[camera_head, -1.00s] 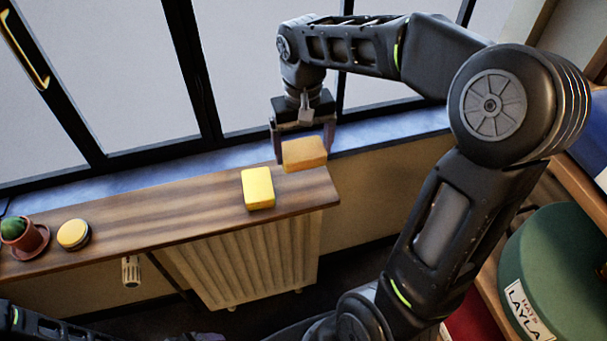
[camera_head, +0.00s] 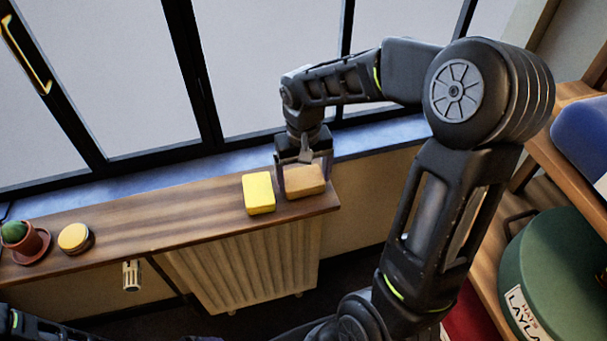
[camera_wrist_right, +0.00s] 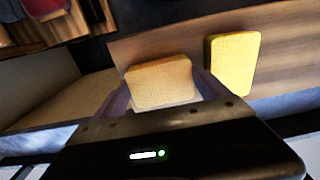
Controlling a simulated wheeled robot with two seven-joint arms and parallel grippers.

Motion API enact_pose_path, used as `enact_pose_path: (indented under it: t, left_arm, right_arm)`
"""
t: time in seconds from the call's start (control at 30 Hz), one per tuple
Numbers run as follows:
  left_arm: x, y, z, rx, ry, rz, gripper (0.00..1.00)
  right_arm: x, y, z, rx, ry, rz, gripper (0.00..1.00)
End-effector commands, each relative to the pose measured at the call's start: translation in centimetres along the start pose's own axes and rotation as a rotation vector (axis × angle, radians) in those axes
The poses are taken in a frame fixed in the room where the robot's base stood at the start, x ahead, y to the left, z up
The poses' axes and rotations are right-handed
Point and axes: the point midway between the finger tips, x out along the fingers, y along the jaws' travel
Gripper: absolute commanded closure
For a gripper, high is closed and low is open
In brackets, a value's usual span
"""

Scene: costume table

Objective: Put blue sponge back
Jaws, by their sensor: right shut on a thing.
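No blue sponge shows in these views. My right gripper (camera_head: 304,180) is shut on an orange-tan sponge (camera_head: 306,186), with one finger on each side of it. The held sponge is low over the right end of the wooden shelf (camera_head: 170,217); I cannot tell for sure whether it touches the wood. A yellow sponge (camera_head: 259,193) lies on the shelf just left of it, with a small gap. The right wrist view shows the orange-tan sponge (camera_wrist_right: 160,82) between the fingers and the yellow sponge (camera_wrist_right: 232,64) to the right. My left gripper is out of view.
A potted cactus (camera_head: 22,238) and a round yellow-topped item (camera_head: 75,238) stand at the shelf's left. A radiator (camera_head: 240,265) is below. Windows (camera_head: 270,60) rise behind. A green hat box (camera_head: 555,265) is at the right. The middle of the shelf is clear.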

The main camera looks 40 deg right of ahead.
Motion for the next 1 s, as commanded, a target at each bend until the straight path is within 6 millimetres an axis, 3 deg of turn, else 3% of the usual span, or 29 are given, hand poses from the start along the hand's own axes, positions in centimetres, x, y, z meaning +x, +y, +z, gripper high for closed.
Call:
enact_pose_path:
  t: [0.27, 0.3, 0.47, 0.77, 1.0]
  left_arm:
    - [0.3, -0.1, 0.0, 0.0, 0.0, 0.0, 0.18]
    - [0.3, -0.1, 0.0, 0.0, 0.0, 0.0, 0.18]
    - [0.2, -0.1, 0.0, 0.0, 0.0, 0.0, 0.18]
    - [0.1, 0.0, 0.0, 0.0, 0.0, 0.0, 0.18]
    - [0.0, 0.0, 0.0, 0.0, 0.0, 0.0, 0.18]
  right_arm:
    - [0.3, 0.0, 0.0, 0.0, 0.0, 0.0, 0.59]
    - [0.4, 0.0, 0.0, 0.0, 0.0, 0.0, 0.15]
    - [0.2, 0.0, 0.0, 0.0, 0.0, 0.0, 0.01]
    - [0.0, 0.0, 0.0, 0.0, 0.0, 0.0, 0.0]
    - [-2.2, 0.0, -0.1, -0.001, 0.005, 0.0, 0.0]
